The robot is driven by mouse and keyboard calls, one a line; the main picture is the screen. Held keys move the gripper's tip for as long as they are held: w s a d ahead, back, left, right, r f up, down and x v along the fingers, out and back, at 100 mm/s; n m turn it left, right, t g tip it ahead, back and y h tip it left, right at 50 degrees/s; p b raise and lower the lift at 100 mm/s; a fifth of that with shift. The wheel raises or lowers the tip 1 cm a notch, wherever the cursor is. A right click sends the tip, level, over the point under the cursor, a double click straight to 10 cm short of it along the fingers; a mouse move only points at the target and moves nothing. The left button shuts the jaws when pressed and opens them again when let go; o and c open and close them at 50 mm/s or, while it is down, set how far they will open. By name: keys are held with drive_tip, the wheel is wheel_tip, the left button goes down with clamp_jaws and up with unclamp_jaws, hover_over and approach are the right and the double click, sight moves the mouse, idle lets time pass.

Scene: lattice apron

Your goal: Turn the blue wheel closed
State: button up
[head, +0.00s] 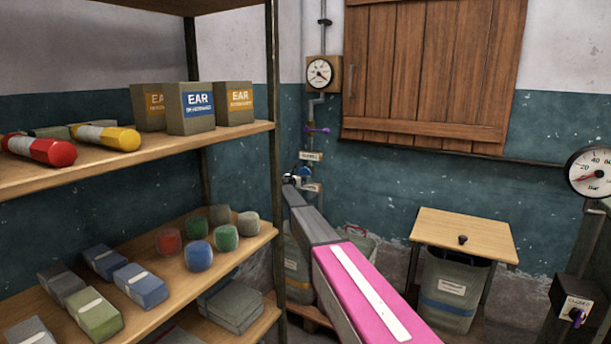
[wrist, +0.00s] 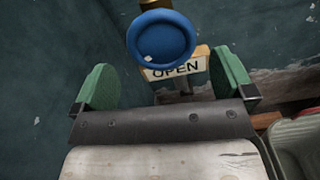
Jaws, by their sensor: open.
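The blue wheel (wrist: 161,38) is a round handwheel with a small pale mark on its face, at the top middle of the wrist view. A sign reading OPEN (wrist: 178,65) sits just below it. My gripper (wrist: 164,62) is open, with one green finger pad to each side below the wheel. The wheel appears ahead of the pads, with clear space on both sides; I cannot tell how far ahead. In the head view, the wheel (head: 305,172) shows small on the wall pipe, and my gripper (head: 291,180) is close beside it, partly blurred by distance.
A purple valve handle (head: 317,129) and a gauge (head: 320,73) are above on the same pipe. Shelves (head: 150,175) with boxes and blocks stand left of my arm. A small wooden table (head: 463,222) and a grey bin (head: 447,285) are on the right.

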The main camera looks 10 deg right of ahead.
sight(305, 173)
drive_tip(key=x, duration=0.6)
drive_tip(key=shift+w+d, duration=0.2)
drive_tip(key=shift+w, duration=0.05)
drive_tip(key=c, duration=0.6)
drive_tip(key=shift+c, duration=0.2)
